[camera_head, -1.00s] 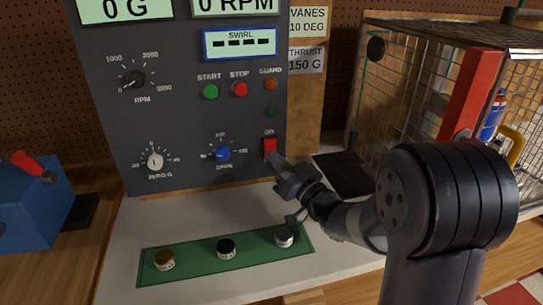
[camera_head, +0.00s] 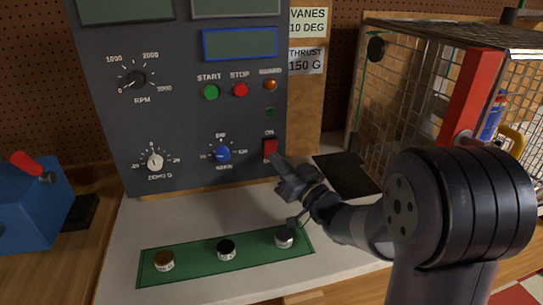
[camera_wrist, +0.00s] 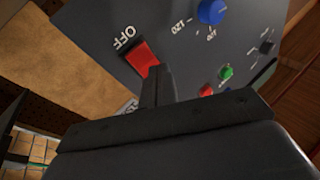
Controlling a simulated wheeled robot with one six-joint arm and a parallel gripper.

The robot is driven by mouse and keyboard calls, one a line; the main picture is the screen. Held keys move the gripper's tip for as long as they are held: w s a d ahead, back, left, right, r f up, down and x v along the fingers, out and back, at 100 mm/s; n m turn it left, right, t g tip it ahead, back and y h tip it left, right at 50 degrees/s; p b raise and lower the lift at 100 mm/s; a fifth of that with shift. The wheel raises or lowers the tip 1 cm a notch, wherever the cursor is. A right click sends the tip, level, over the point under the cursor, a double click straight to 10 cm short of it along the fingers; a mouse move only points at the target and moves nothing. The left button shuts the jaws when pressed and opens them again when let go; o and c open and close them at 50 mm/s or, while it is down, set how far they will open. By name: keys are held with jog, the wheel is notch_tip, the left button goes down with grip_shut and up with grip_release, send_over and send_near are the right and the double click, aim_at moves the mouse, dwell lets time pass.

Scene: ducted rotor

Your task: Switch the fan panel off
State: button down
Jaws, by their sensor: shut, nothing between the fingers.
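The grey fan panel (camera_head: 185,120) stands upright at the back of the bench. Its display windows, such as the swirl window (camera_head: 240,44), are dark and blank. The red rocker switch (camera_head: 270,147) is at the panel's lower right, with a label above it. In the wrist view the switch (camera_wrist: 142,57) shows with OFF printed beside one end. My gripper (camera_head: 276,160) is shut and empty, its tips at the switch's lower edge. In the wrist view my gripper (camera_wrist: 158,82) covers the other end of the switch; I cannot tell whether it touches.
Left of the switch are a blue knob (camera_head: 222,153), a green start button (camera_head: 210,92) and a red stop button (camera_head: 240,89). A wire cage (camera_head: 410,85) stands to the right.

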jog(key=shift+s, duration=0.1)
jog(key=s, duration=0.1)
jog(key=s+d+r, duration=0.1)
jog(key=s, duration=0.1)
jog(key=s+r+p, duration=0.1)
jog(key=shift+s+d, duration=0.15)
dwell(0.4)
jog(key=shift+s+d+r+p, duration=0.15)
jog(key=shift+s+r+p, duration=0.15)
jog(key=shift+s+p, duration=0.2)
jog(key=shift+s+d+r+p, duration=0.15)
jog(key=shift+s+r+p, duration=0.1)
jog(key=shift+s+p, duration=0.3)
jog(key=shift+s+d+r+p, duration=0.15)
jog(key=shift+s+r+p, duration=0.2)
jog(key=shift+s, duration=0.25)
jog(key=shift+f, duration=0.1)
